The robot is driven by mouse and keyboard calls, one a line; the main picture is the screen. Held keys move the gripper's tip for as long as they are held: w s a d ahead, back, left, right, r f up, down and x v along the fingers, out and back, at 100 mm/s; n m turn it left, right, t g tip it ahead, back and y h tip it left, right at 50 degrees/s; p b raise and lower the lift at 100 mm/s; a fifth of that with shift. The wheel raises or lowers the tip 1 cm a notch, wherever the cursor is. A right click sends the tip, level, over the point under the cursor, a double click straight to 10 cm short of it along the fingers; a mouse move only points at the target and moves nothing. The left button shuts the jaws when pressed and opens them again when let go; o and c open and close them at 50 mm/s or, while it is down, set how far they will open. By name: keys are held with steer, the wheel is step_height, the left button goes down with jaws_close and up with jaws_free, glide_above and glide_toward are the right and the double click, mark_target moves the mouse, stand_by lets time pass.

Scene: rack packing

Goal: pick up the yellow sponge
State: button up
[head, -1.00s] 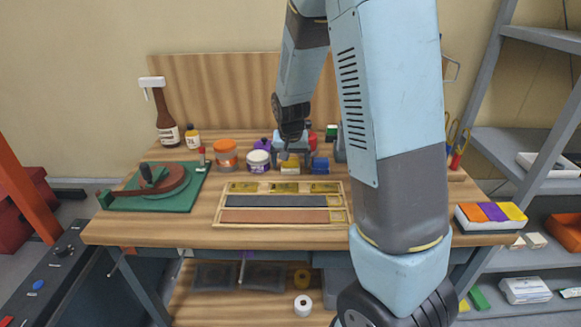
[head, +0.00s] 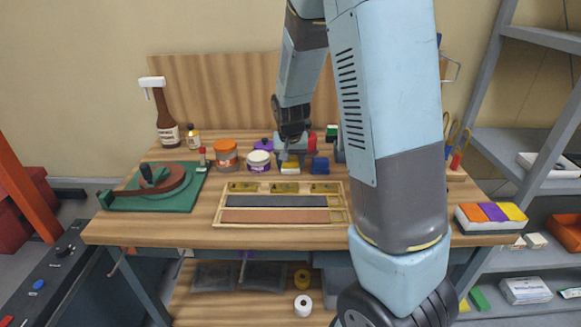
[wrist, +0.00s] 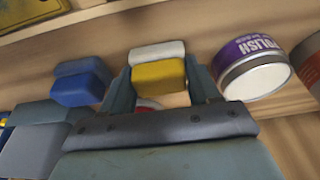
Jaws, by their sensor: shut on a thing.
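The yellow sponge (head: 290,164) has a pale white layer along one side. It is near the back middle of the workbench, behind the wooden tray. In the wrist view the sponge (wrist: 158,76) sits between the two fingers of my gripper (wrist: 160,68), one finger on each side. My gripper (head: 291,160) is shut on it. In the head view the arm comes down from above and partly hides the fingers. I cannot tell whether the sponge is clear of the bench top.
A blue block (head: 320,165) is close to the sponge's right, and a purple-and-white polish tin (head: 259,162) to its left. An orange-lidded jar (head: 226,155) stands farther left. The wooden tray (head: 216,211) lies in front. Bare bench shows left of the tray.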

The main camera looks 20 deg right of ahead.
mark_target(291, 158)
steer(key=shift+r, duration=0.5)
steer(key=v, duration=0.2)
steer(key=shift+w+r, duration=0.15)
steer(key=shift+r, duration=0.25)
steer(key=s+d+r, duration=0.2)
steer(key=s+r, duration=0.7)
steer(key=s, duration=0.4)
steer(key=shift+s, duration=0.35)
steer(key=shift+r, duration=0.15)
